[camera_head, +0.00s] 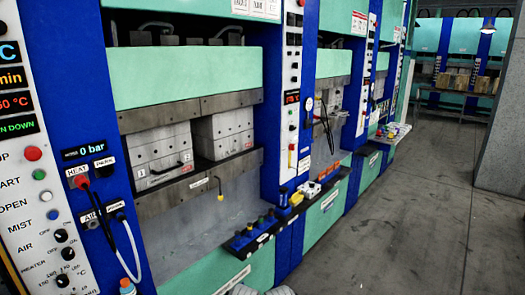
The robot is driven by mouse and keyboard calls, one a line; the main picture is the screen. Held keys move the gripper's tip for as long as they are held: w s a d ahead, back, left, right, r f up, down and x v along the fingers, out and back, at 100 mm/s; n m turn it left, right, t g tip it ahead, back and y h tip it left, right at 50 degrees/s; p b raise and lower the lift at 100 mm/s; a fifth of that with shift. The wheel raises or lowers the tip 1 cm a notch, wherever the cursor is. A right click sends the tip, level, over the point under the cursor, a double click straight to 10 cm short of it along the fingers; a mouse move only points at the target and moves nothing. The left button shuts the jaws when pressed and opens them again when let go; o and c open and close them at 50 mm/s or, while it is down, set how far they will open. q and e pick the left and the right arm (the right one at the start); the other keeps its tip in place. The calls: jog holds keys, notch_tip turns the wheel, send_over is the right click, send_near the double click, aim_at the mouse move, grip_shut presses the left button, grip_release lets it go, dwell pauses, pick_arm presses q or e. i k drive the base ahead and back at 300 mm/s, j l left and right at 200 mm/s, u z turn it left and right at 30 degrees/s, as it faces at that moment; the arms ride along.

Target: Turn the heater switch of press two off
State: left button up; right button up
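A white control panel (45,225) of the nearest press stands at the left edge. Its row labelled HEATER has a black rotary knob (67,254) with OFF and ON marks; the knob is too small to tell which way it points. A similar AIR knob (60,236) sits just above it, and a temperature dial (62,281) just below. A second white panel (291,85) with small controls stands further along, its labels too small to read. No press number is readable, so I cannot tell which press is two.
A red plug and white hose (130,245) hang beside the near panel. A shelf with coloured items (250,236) juts out below the press. The grey floor (400,220) on the right is clear; a grey wall (503,120) bounds it.

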aim_at(68, 254)
jog(key=u, duration=1.55)
